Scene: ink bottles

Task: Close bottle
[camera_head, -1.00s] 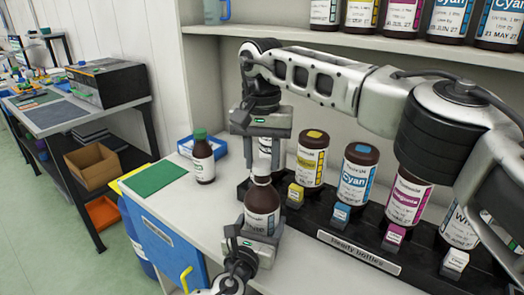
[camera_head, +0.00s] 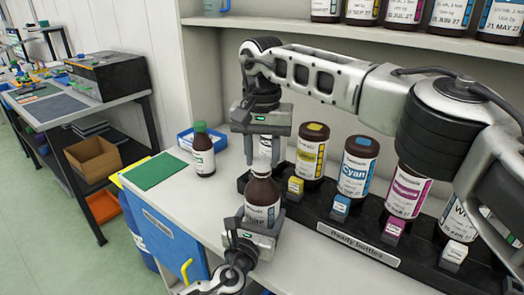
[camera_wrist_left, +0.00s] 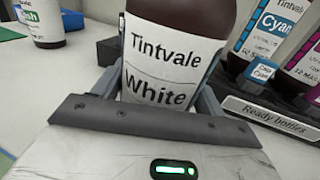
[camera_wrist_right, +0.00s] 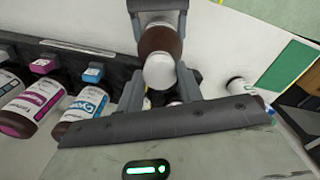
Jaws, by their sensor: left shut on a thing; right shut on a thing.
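A brown bottle labelled Tintvale White (camera_head: 262,192) stands upright at the left end of the rack. My left gripper (camera_head: 262,222) is shut around its body, and the label fills the left wrist view (camera_wrist_left: 165,70). My right gripper (camera_head: 263,150) points down directly above the bottle. It is shut on a white cap (camera_wrist_right: 160,71), which shows as a pale disc between the fingers in the right wrist view. The brown bottle shoulder (camera_wrist_right: 160,38) shows just beyond the cap. I cannot tell whether the cap touches the neck.
A black rack (camera_head: 358,252) holds yellow, cyan, magenta and white ink bottles right of the held bottle. A shelf (camera_head: 330,35) with bottles runs above.

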